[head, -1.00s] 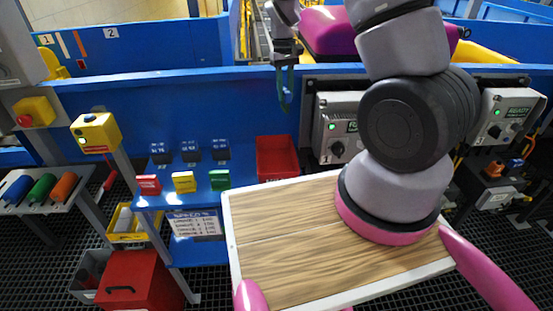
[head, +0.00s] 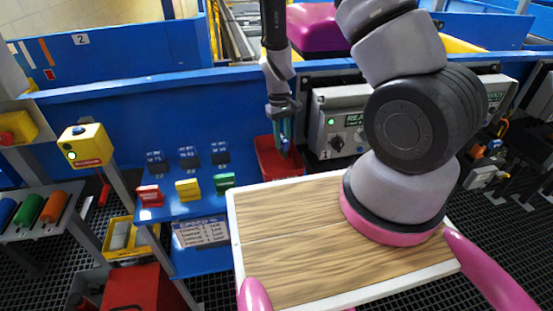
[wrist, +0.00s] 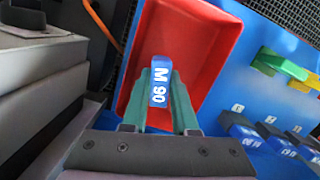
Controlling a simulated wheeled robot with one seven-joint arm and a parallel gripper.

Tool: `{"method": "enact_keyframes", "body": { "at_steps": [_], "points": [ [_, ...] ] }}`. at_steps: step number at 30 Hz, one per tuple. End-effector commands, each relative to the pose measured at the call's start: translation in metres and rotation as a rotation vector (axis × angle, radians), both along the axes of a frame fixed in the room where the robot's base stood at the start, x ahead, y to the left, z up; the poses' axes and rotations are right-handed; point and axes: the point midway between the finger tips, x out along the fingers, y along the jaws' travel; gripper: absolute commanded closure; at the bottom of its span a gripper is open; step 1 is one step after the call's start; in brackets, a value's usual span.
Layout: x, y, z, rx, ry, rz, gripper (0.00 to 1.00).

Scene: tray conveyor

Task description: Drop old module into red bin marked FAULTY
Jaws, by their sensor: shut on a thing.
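My gripper (head: 283,135) points down and is shut on a blue module (wrist: 160,86) labelled "M 90" in white, held between its two green fingers in the wrist view. The red bin (wrist: 190,43) lies below it, and the module shows over the bin's interior. In the head view the red bin (head: 267,160) sits on the blue shelf, partly hidden behind my gripper and the wooden top. No FAULTY marking is readable. The gap between module and bin floor cannot be told.
Red, yellow and green blocks (head: 187,190) and several dark blue modules (head: 188,156) sit on the shelf left of the bin. A grey control box (head: 338,125) stands close right of it. A yellow button box (head: 85,146) is at the left.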

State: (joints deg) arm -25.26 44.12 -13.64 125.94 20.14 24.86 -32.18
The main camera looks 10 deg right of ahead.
Motion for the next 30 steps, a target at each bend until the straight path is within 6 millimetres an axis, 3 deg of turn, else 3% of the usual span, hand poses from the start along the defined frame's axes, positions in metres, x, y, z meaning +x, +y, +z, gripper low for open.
{"method": "enact_keyframes", "body": {
  "at_steps": [12,13,15,25,30],
  "points": [
    [0.0,0.0,-0.008,0.001,0.0,0.0,1.0],
    [0.0,0.0,-0.008,0.001,0.0,0.0,0.62],
    [0.0,0.0,-0.007,0.001,0.0,0.0,0.38],
    [0.0,0.0,-0.006,0.001,0.0,0.0,0.38],
    [0.004,0.002,0.013,0.002,-0.004,0.001,0.38]
  ]
}}
